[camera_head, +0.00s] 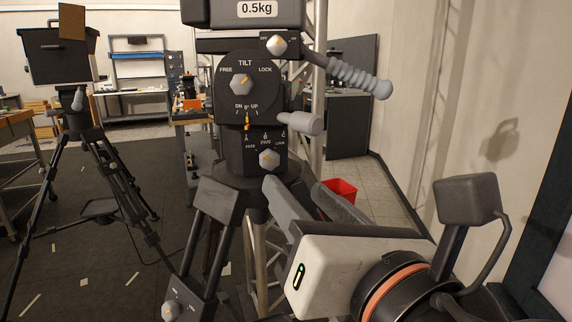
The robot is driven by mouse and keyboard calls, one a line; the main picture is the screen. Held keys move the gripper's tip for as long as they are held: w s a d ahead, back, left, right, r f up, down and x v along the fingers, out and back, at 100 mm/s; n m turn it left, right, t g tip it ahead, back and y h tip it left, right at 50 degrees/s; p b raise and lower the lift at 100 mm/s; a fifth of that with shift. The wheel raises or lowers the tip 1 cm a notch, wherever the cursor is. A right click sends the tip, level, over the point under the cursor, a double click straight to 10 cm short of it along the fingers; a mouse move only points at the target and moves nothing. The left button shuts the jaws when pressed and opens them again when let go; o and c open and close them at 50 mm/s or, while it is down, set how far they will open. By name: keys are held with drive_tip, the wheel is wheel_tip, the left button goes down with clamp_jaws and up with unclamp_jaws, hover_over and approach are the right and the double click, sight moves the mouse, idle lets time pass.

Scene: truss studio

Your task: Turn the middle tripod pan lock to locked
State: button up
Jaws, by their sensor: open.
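The tripod (236,184) in front of me carries a dark head with a tilt dial (228,98) marked FREE and LOCK. Below the dial is the pan lock, a pale faceted knob (269,159) under small labels that seem to read FREE, PAN and LOCK. Its orange mark is too small to read for certain. My gripper (296,188) is open and empty, just below and right of the pan knob, apart from it as far as I can tell. Its two grey fingers point up-left toward the tripod head.
A ribbed pan handle (355,76) sticks out right, above a grey side lever (302,123). A tilt knob (241,84) sits above. Another tripod (83,150) stands at left. A red bin (340,190) lies behind my fingers. A wall is close on the right.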

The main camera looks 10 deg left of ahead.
sight(271, 163)
drive_tip(key=shift+x, duration=5.5)
drive_tip(key=shift+a, duration=0.1)
drive_tip(key=c, duration=1)
